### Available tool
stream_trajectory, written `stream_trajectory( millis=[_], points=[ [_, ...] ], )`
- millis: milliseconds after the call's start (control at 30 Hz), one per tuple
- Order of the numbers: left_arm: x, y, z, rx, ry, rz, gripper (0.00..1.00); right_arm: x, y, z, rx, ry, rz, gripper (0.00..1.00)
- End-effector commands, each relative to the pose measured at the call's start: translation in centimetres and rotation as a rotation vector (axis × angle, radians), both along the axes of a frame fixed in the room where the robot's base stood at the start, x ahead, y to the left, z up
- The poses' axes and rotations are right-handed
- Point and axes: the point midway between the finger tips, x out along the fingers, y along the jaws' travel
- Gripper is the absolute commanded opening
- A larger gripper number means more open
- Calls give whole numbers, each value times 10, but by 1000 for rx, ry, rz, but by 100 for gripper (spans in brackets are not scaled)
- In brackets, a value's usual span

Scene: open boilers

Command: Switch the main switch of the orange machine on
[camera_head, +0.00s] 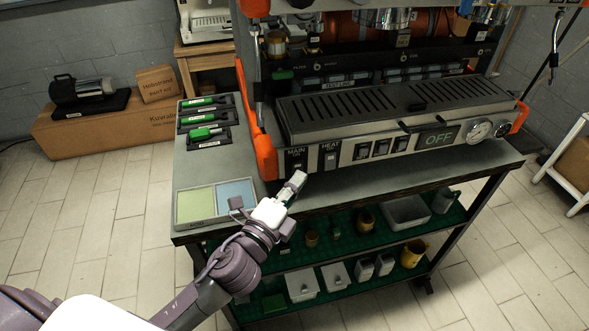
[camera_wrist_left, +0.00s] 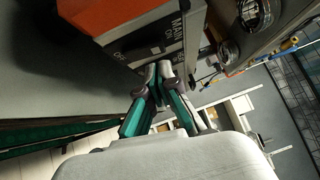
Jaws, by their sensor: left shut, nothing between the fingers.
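The orange machine (camera_head: 380,110) stands on the table, with a silver front panel and an orange side. Its main switch (camera_head: 297,166) sits at the panel's left end under the label MAIN. A HEAT switch (camera_head: 330,160) is just to its right, and a display (camera_head: 438,140) reads OFF. My left gripper (camera_head: 297,181) is shut and empty, with its tips just below the main switch; I cannot tell whether they touch the panel. In the left wrist view the shut fingertips (camera_wrist_left: 158,68) are beside the panel with the MAIN label (camera_wrist_left: 172,28). My right gripper is not in view.
The table (camera_head: 205,165) holds green-handled tools (camera_head: 203,133) and a green and blue pad (camera_head: 215,201) left of the machine. Lower shelves carry cups, jugs and containers (camera_head: 335,275). Cardboard boxes (camera_head: 110,125) lie at the back left. Floor at the left is clear.

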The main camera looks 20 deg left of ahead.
Motion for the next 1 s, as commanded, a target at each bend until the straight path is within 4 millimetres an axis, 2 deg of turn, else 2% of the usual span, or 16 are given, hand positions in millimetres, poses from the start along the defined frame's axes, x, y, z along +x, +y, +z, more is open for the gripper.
stream_trajectory(
  millis=[200, 567, 667, 800, 867, 1000],
  points=[
    [11, 8, 2, -1, 0, 0, 0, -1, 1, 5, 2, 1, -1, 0],
    [12, 8, 2, -3, 2, -1, 0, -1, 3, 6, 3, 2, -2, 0],
    [13, 9, 6, -9, 14, -1, 0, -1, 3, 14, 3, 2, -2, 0],
    [17, 12, 12, -37, 55, 0, 0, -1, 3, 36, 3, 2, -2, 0],
    [17, 12, 5, -41, 59, 0, 0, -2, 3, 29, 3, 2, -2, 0],
    [17, 12, 5, -39, 56, 1, 0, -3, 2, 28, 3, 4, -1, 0]
  ],
)
